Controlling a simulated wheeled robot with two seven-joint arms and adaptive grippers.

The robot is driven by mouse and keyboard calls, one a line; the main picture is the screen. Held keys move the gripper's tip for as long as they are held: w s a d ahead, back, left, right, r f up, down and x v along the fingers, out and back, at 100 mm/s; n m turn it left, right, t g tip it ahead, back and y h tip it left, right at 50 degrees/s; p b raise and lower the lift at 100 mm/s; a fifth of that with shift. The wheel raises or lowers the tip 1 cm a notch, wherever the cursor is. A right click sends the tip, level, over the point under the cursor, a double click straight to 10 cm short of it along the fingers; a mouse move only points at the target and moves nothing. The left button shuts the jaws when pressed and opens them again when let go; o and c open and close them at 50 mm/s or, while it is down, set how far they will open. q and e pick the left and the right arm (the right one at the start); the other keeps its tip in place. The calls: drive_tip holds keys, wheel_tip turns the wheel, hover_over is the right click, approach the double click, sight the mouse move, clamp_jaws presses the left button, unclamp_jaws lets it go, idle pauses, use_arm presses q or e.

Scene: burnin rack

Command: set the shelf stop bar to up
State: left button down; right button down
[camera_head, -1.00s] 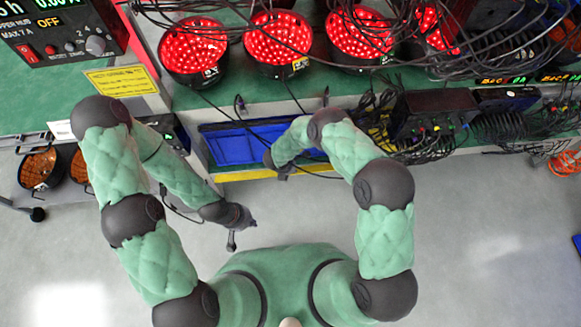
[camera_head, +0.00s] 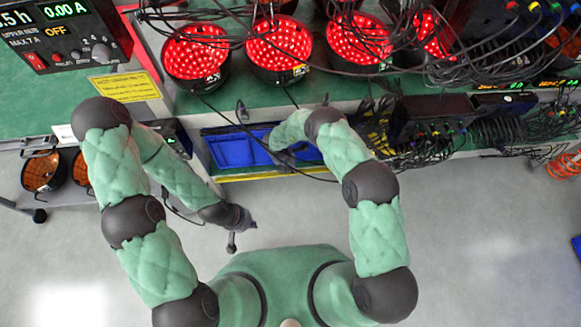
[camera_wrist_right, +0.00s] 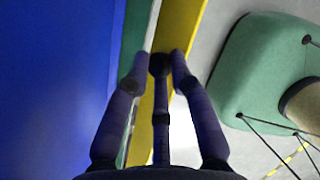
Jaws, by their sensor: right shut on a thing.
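The yellow bar (camera_head: 240,178), which I take to be the shelf stop bar, runs along the front edge of the lower shelf, in front of the blue bin (camera_head: 232,150). In the right wrist view the yellow bar (camera_wrist_right: 190,25) runs up the middle, between the blue bin (camera_wrist_right: 55,85) and the pale floor. My right gripper (camera_wrist_right: 159,62) is shut on the yellow bar, its dark fingertips close together over it.
Round red-lit lamps (camera_head: 280,50) stand on the green bench above the shelf, with loose black cables around them. A power supply (camera_head: 62,32) stands at the upper left and a cart with orange-lit lamps (camera_head: 40,170) below it.

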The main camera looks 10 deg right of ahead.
drive_tip(key=shift+w+r, duration=0.1)
drive_tip(key=shift+w, duration=0.1)
drive_tip(key=c, duration=1.3)
unclamp_jaws()
drive_tip(key=shift+s, duration=0.1)
drive_tip(key=shift+c, duration=0.2)
drive_tip(key=shift+a+r, duration=0.15)
drive_tip(key=shift+r, duration=0.3)
drive_tip(key=v, duration=0.3)
drive_tip(key=shift+a+r, duration=0.1)
drive_tip(key=shift+r, duration=0.3)
hover_over(260, 177)
drive_tip(key=shift+w, duration=0.2)
